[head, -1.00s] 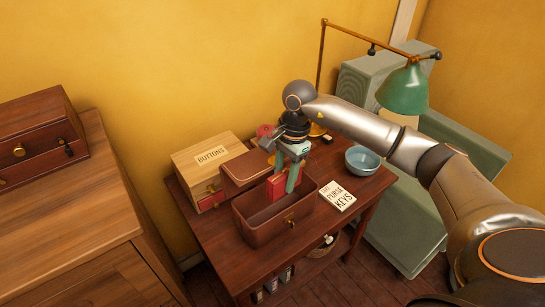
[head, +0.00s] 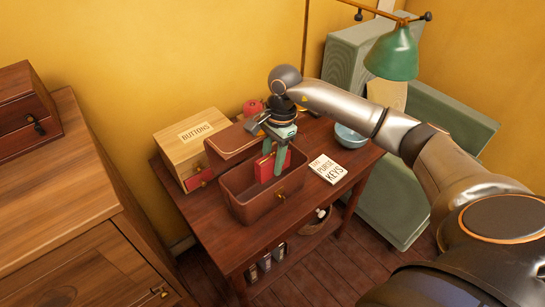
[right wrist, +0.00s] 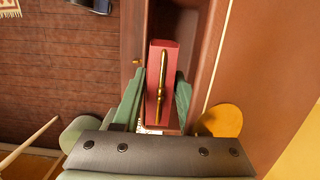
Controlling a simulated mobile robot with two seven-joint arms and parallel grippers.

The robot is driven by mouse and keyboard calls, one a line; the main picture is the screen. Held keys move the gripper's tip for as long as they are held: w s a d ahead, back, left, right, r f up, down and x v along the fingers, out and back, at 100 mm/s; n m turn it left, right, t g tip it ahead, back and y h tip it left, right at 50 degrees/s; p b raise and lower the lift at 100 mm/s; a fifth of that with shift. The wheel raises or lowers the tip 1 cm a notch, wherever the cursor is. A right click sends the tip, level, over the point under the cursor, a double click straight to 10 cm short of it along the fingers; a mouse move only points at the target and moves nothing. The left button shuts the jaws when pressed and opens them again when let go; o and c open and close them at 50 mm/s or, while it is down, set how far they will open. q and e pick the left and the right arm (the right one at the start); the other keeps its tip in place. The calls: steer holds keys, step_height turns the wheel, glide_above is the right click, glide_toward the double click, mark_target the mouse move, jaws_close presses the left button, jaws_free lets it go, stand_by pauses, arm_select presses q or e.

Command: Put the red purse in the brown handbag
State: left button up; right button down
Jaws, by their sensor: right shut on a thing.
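The red purse (head: 264,167) is between the green fingers of my right gripper (head: 279,168), which is shut on it. The purse is over the open brown handbag (head: 251,209), and its lower part looks to be inside the opening. In the right wrist view the purse (right wrist: 161,100) shows red with a gold clasp along its top, one finger on each side. The handbag wall (right wrist: 130,40) runs beside it. Whether the purse touches the handbag's bottom is hidden. My left gripper is not in view.
The handbag's raised lid (head: 232,141) stands behind it. A box labelled buttons (head: 187,140) is at the left, a card reading purse and keys (head: 328,168) at the right, and a blue bowl (head: 350,136) beyond. A green lamp (head: 393,55) hangs behind my arm.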

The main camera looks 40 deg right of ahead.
steer(key=shift+c, duration=1.8)
jaws_free()
step_height(320, 180, up, 12)
steer(key=d, duration=0.1)
steer(key=shift+d+r+b, duration=0.2)
steer(key=shift+d+b, duration=0.15)
steer(key=shift+d, duration=0.05)
steer(key=shift+w, duration=0.1)
